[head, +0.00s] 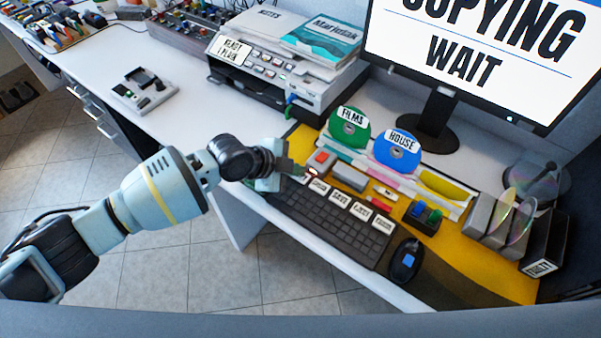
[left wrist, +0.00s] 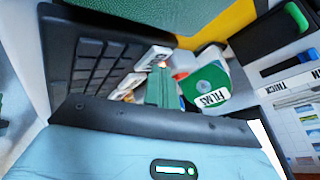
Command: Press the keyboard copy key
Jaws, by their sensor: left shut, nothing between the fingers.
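A dark keyboard (head: 325,222) lies on the desk in the head view, with a row of white labelled keys along its far edge. It also shows in the left wrist view (left wrist: 95,70). My left gripper (head: 304,176) is shut and empty, at the far left end of the labelled key row. In the left wrist view its fingertips (left wrist: 162,72) are close to a white key at the keyboard's edge; I cannot tell whether they touch it. The leftmost key's label is hidden. The monitor (head: 470,50) reads "COPYING WAIT". My right gripper is not in view.
Behind the keyboard stand a green "FILMS" disc (head: 349,127) and a blue "HOUSE" disc (head: 397,151). A mouse (head: 405,261) lies right of the keyboard. A printer (head: 285,75) stands at the back left. Clear discs (head: 521,220) stand in a rack at right.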

